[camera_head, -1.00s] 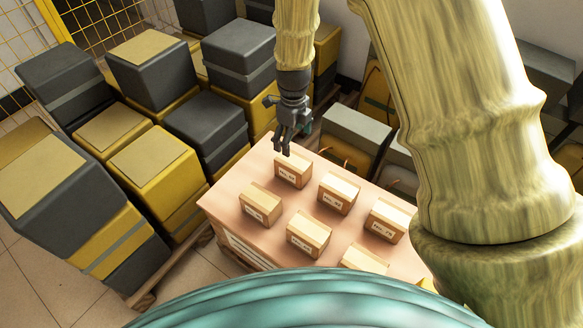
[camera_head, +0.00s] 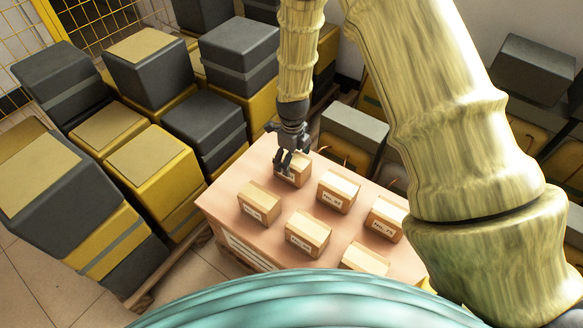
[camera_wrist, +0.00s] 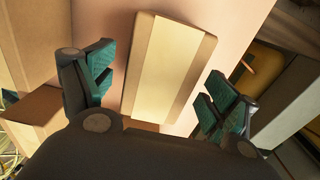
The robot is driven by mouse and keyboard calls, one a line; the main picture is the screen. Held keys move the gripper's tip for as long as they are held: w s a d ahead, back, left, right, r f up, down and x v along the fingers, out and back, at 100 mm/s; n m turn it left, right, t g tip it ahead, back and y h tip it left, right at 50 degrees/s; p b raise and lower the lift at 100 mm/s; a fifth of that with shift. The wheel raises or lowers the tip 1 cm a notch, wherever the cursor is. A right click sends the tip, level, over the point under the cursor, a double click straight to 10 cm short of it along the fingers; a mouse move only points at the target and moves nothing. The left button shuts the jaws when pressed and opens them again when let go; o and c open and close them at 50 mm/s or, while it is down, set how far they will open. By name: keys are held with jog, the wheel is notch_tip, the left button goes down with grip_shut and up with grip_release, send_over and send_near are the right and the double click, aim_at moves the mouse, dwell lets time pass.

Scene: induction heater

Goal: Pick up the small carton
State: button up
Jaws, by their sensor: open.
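Several small tan cartons with white labels stand in rows on a pinkish table-like surface (camera_head: 222,212). My gripper (camera_head: 284,168) is over the far carton (camera_head: 295,177) and partly hides it in the head view. In the wrist view this carton (camera_wrist: 168,70) lies between the two open fingers of my gripper (camera_wrist: 157,92), with a gap on each side. The fingers have green ridged pads. Nothing is held. The exact height of the fingertips against the carton's top is hard to tell.
Other cartons stand close by: one to the left (camera_head: 259,204), one to the right (camera_head: 338,192) and one nearer (camera_head: 307,234). Black and yellow boxes (camera_head: 153,165) are stacked to the left. A grey-topped box (camera_head: 354,133) stands just beyond the surface.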

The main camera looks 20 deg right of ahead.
jog(key=shift+f, duration=0.15)
jog(key=c, duration=1.4)
